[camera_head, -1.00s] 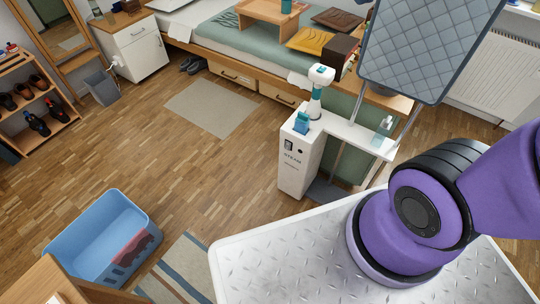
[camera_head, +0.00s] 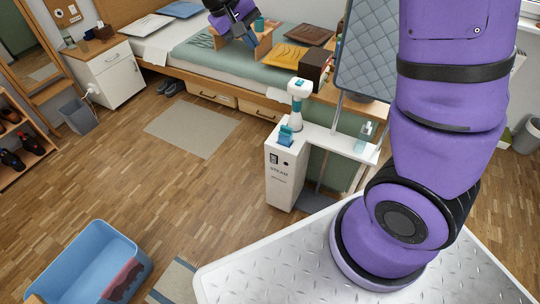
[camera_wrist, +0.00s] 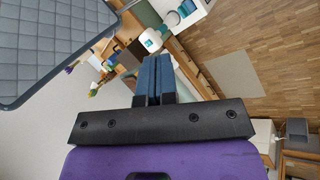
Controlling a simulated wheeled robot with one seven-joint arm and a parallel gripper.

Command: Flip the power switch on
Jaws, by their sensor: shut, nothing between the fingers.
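A white steam station (camera_head: 284,183) marked "STEAM" stands on the floor beside an ironing board. Its front has a small dark switch (camera_head: 273,158) near the top and a dark round spot beside it; the switch's position is too small to tell. The station's top also shows at the top of the wrist view (camera_wrist: 187,14), but the switch does not show there. My gripper (camera_head: 251,41) hangs at the top of the head view, beyond and above the station, apart from it. In the wrist view its blue fingers (camera_wrist: 155,58) are together with nothing between them.
The upright quilted board (camera_head: 366,60) stands close behind the station, and a white shelf (camera_head: 340,142) with a bottle extends to its right. A dark box (camera_head: 313,70) and the bed lie behind. The floor left of the station is clear up to the blue crate (camera_head: 90,262).

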